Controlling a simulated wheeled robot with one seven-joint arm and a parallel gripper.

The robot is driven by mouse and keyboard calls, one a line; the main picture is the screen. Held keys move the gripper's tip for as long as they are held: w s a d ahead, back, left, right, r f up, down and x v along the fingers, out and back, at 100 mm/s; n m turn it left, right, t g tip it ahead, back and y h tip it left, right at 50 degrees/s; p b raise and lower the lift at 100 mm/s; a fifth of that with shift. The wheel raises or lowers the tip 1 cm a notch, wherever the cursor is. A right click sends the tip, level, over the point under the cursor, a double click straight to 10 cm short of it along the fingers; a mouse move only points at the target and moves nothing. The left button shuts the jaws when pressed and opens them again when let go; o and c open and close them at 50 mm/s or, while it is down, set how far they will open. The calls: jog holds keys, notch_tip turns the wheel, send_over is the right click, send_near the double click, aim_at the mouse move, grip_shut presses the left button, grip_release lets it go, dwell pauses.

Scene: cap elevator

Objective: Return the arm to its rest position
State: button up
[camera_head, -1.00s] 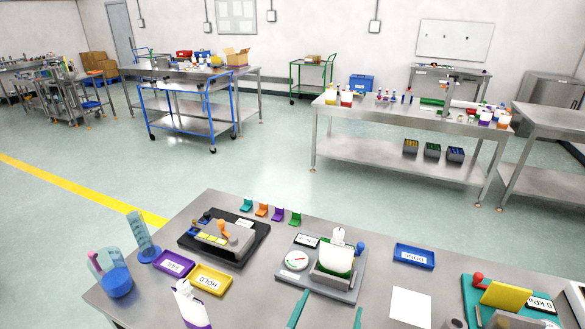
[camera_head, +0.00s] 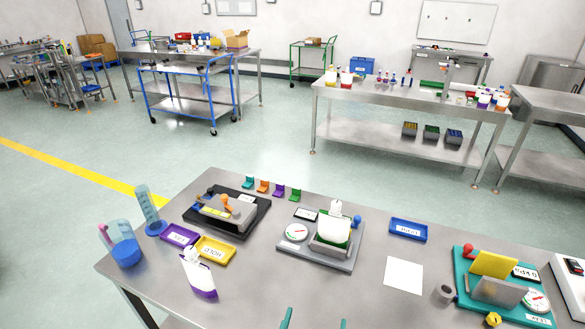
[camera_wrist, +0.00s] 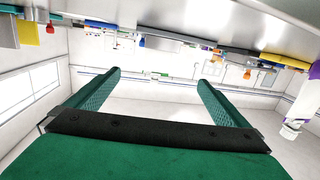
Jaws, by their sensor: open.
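My gripper (camera_head: 314,320) shows in the head view only as two green fingertips at the bottom edge, in front of the steel table (camera_head: 270,285). In the wrist view my gripper (camera_wrist: 160,88) has its two green fingers wide apart with nothing between them. The wrist picture looks upside down, with the table edge along its top. The rest of my arm is out of the head view.
On the table are a white bottle (camera_head: 198,272), a yellow tray (camera_head: 215,250), a purple tray (camera_head: 179,236), a grey gauge station (camera_head: 320,245), a blue tray (camera_head: 408,229), a white sheet (camera_head: 404,274) and a teal station (camera_head: 500,285). The table's front middle is bare.

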jog(key=s+a+f, duration=0.1)
jog(key=s, duration=0.1)
jog(key=s+a+f+n+y, duration=0.1)
jog(key=s, duration=0.2)
jog(key=s+a+f+y, duration=0.1)
jog(key=s, duration=0.1)
jog(key=shift+s+f, duration=0.35)
jog(key=shift+s, duration=0.05)
jog(key=s+a+r+n+g+y, duration=0.1)
jog(key=s+a+y, duration=0.1)
jog(key=s, duration=1.8)
jog(key=shift+s+a+r+n, duration=0.2)
jog(key=shift+r+n, duration=0.05)
jog(key=shift+n, duration=0.05)
